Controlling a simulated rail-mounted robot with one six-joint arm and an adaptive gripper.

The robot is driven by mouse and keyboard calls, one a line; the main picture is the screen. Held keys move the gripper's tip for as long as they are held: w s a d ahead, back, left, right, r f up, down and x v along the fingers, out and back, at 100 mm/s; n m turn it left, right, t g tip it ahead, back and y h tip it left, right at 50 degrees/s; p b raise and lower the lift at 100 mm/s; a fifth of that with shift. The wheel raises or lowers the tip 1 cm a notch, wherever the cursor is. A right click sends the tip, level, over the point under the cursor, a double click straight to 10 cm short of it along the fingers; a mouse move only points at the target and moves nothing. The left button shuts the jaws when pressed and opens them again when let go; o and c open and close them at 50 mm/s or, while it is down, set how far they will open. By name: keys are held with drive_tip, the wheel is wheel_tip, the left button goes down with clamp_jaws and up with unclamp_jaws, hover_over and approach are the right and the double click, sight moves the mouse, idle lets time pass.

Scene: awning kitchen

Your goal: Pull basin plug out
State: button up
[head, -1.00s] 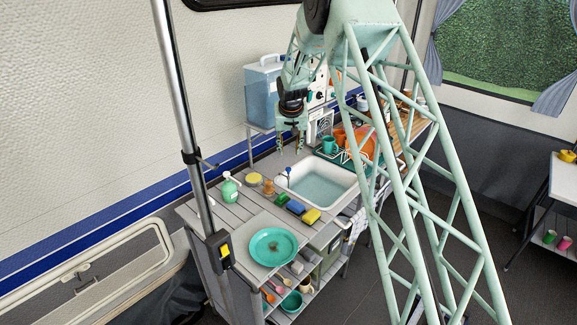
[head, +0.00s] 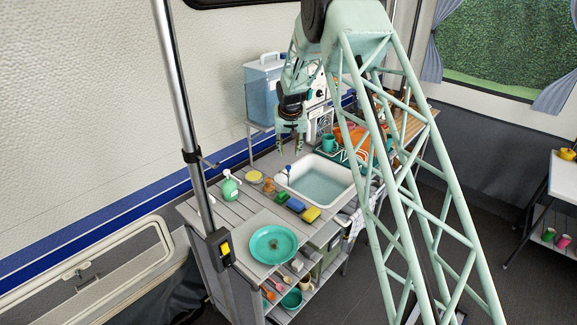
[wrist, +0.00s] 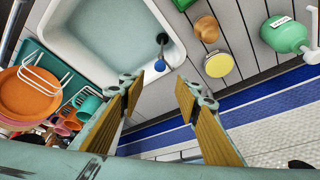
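The basin plug shows as a blue ball knob (wrist: 159,65) on a thin dark stem, rising from the water near one corner of the white basin (wrist: 172,22). In the head view the blue knob (head: 288,169) stands at the back left corner of the basin (head: 345,173). The plug's lower end cannot be made out. My gripper (wrist: 160,92) is open and empty, and the knob lies beyond its fingertips, roughly in line with the gap between them. In the head view my gripper (head: 290,150) points down, above and apart from the knob.
A dish rack with an orange plate (wrist: 28,95) and cups is on the other side.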

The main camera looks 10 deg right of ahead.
sight(288, 166)
drive_tip(key=shift+p+x, duration=0.35)
drive_tip(key=shift+x, duration=5.8)
drive_tip(key=shift+s+f, duration=0.1)
